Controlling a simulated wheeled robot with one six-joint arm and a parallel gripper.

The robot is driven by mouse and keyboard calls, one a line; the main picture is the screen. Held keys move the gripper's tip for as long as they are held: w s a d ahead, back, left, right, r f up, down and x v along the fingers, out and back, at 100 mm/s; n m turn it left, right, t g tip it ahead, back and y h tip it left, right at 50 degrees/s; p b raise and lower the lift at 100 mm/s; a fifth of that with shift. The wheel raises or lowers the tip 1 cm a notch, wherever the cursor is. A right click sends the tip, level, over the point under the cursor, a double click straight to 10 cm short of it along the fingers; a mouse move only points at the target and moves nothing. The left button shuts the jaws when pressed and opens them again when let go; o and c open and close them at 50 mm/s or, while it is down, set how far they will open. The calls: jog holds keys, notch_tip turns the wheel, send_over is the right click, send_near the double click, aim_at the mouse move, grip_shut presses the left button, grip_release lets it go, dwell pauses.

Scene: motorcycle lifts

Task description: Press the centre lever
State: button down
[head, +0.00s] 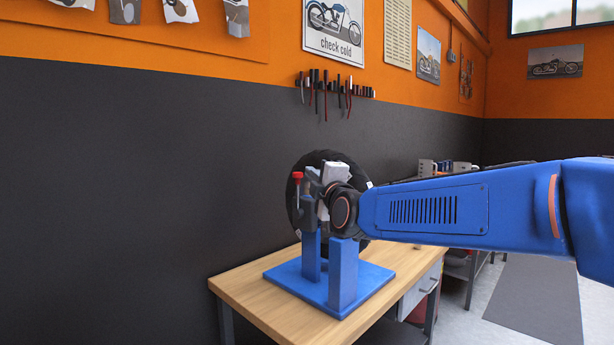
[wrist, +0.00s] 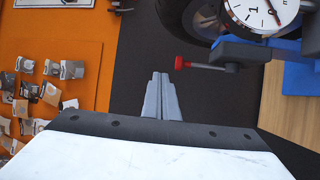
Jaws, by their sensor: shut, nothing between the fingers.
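A lever with a red knob (head: 297,176) stands up in front of a black wheel (head: 301,215) on a blue stand (head: 343,275). In the wrist view the red-knobbed lever (wrist: 190,64) sticks out from a dark block (wrist: 243,51). It is the only lever I can make out. My gripper (head: 312,178) is beside it in the head view, partly overlapped by my wrist. In the wrist view my gripper (wrist: 160,76) is shut and empty, its tips just left of and slightly below the knob. A gap shows between them.
A round white dial (wrist: 262,12) is at the wrist view's top right. The blue stand rests on a wooden table (head: 245,287) against a dark wall (head: 130,190). Tools hang on a rack (head: 335,89) above. The table's front left is bare.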

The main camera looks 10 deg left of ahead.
jog(key=shift+s+d+r, duration=0.15)
jog(key=shift+s+d, duration=0.2)
jog(key=shift+s, duration=0.45)
jog(key=shift+s+d+r, duration=0.1)
jog(key=shift+s+d, duration=0.25)
jog(key=shift+s, duration=0.4)
jog(key=shift+s+d+r, duration=0.15)
jog(key=shift+s+d, duration=0.2)
jog(key=shift+s, duration=0.45)
